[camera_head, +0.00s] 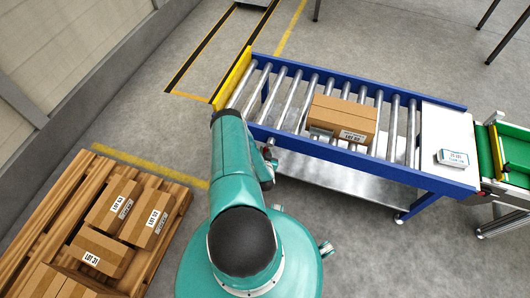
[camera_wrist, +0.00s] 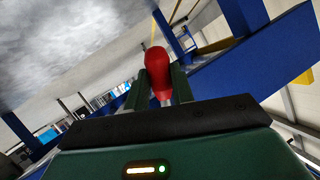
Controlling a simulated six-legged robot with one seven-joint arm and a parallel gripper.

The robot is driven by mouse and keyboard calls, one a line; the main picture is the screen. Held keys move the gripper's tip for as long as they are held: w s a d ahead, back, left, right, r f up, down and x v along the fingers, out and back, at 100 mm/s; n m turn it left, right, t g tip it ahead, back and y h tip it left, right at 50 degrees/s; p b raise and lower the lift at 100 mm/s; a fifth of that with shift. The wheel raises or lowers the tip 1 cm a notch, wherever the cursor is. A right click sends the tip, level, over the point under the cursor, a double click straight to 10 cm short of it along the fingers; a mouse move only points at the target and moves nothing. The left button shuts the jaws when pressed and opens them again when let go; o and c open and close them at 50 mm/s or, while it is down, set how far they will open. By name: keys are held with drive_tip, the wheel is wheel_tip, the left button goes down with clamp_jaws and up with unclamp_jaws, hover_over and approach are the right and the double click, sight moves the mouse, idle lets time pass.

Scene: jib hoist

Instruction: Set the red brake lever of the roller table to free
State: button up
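The red brake lever (camera_wrist: 158,72) shows in the wrist view as a rounded red grip, between the two dark green fingers of my gripper (camera_wrist: 160,88). The fingers are close together, one on each side, and look shut on the lever. Its lower end is hidden low between the fingers. In the head view the roller table (camera_head: 350,82) has a blue frame and steel rollers.
A cardboard box (camera_head: 343,117) stands on the rollers. A yellow stop plate (camera_head: 232,77) closes the table's left end. A pallet (camera_head: 62,190) with several boxes is at lower left. A white panel with a small labelled device (camera_head: 453,157) and a green conveyor (camera_head: 515,158) are at right.

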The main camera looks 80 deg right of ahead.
clamp_jaws()
drive_tip(key=shift+w, duration=0.1)
drive_tip(key=shift+w+d+r+m+t+h, duration=0.1)
drive_tip(key=shift+w+r+m+t+h, duration=0.1)
drive_tip(key=shift+w+r+m+t, duration=0.25)
drive_tip(key=shift+w+m+t+h, duration=0.2)
drive_tip(key=shift+w+m, duration=0.1)
drive_tip(key=shift+m, duration=0.35)
drive_tip(key=shift+w+r+m+t+h, duration=0.5)
drive_tip(key=shift+w+r+m+t, duration=0.15)
drive_tip(key=shift+m, duration=0.45)
drive_tip(key=o, duration=0.5)
unclamp_jaws()
